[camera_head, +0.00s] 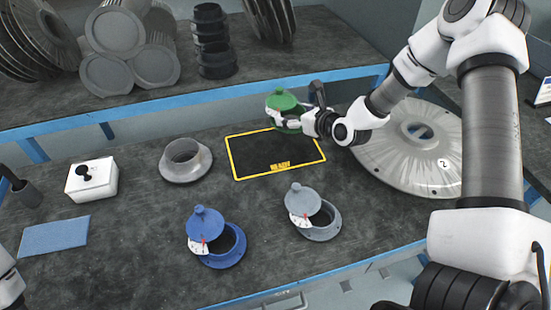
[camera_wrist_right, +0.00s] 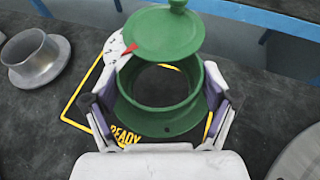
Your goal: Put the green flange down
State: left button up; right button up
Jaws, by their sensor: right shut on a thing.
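The green flange (camera_head: 283,101), a round collar with a knobbed lid tipped over its opening and a white dial with a red pointer, is at the back edge of the black mat. My right gripper (camera_head: 292,122) is shut on it. In the right wrist view, the fingers (camera_wrist_right: 160,108) sit on both sides of the green flange (camera_wrist_right: 165,118). The black mat (camera_head: 255,153) has a yellow outline and the word READY. It shows partly behind the flange in the wrist view. I cannot tell whether the flange touches the surface. My left gripper is not in view.
A grey flange (camera_head: 318,220) and a blue flange (camera_head: 222,245) stand at the front. A bare metal collar (camera_head: 186,160) is left of the mat, a large metal disc (camera_head: 415,150) right of it. A blue-edged shelf (camera_head: 200,97) runs behind. The mat's front part is clear.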

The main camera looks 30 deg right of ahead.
aim_at(297, 146)
jog(key=shift+w+d+f+m+h, duration=0.1)
jog(key=shift+d+f+m+h, duration=0.2)
jog(key=shift+d, duration=0.2)
jog(key=shift+w+d+f+m+h, duration=0.1)
jog(key=shift+d+f+m+h, duration=0.15)
jog(key=shift+d, duration=0.2)
notch_tip(297, 146, down, 9)
jog(key=shift+r, duration=0.1)
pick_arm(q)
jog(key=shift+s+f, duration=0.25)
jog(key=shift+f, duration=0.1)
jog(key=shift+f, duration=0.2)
pick_arm(e)
jog(key=o, duration=1.2)
